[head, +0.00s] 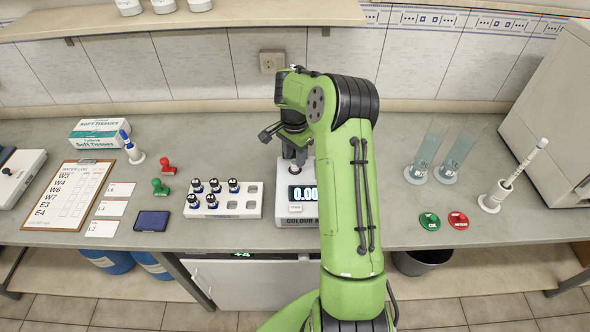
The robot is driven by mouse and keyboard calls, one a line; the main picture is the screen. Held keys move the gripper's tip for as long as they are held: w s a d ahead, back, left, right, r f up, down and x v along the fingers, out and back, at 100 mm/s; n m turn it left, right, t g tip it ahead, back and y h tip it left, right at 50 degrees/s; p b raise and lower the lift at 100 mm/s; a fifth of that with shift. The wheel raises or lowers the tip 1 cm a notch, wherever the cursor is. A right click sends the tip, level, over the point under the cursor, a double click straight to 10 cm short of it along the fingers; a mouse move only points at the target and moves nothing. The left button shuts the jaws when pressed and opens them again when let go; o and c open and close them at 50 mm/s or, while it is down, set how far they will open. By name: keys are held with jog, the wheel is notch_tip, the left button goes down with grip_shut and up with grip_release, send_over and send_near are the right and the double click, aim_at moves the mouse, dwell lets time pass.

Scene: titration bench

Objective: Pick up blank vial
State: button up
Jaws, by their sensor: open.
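A white vial rack (255,199) stands on the bench left of my arm. Several small vials with dark caps (214,186) stand upright in its left part, and holes at its right are empty. I cannot tell which vial is the blank. The colour meter (284,209), a white box with a display (302,194) reading about 0.00, stands right of the rack, partly hidden by my arm. My gripper (299,164) points down over the back of the meter, apart from the rack. It is open; its fingertips are small and partly hidden, and I see no vial between them.
Left are a clipboard (69,196), labels, a dark blue pad (152,221), red and green stamps (160,187) and a tissue box (99,131). A shelf overhangs the back.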

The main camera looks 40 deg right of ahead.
notch_tip(320, 180, down, 3)
jog(key=shift+f, duration=0.2)
grip_shut()
notch_tip(320, 180, up, 10)
jog(key=shift+r+p, duration=0.1)
jog(key=shift+p, duration=0.4)
